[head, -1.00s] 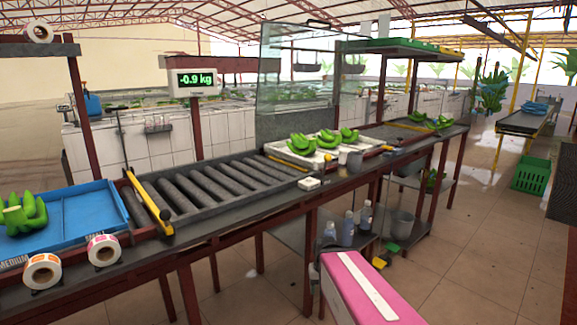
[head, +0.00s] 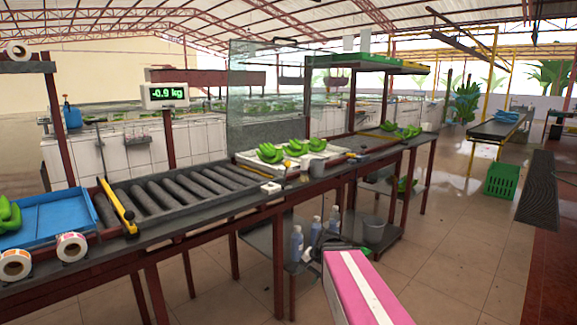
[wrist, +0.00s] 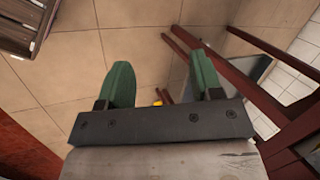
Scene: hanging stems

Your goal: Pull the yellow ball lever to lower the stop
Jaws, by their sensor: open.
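My gripper (wrist: 159,68) shows in the wrist view with its two green fingers wide apart and nothing held between them. Tiled floor lies beyond the fingers. A small yellow spot (wrist: 157,103) shows just past the gripper's crossbar; I cannot tell whether it is the ball of the lever. In the head view a yellow bar (head: 117,207) lies across the left end of the roller conveyor (head: 180,192); it may be the stop. I cannot make out a clear ball lever in the head view. The gripper is hard to make out there, low in front of the bench.
A blue tray (head: 55,218) and label rolls (head: 71,247) are at the left. Bottles (head: 297,243) stand on the lower shelf. A green crate (head: 501,181) stands right. Floor at the lower right is open.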

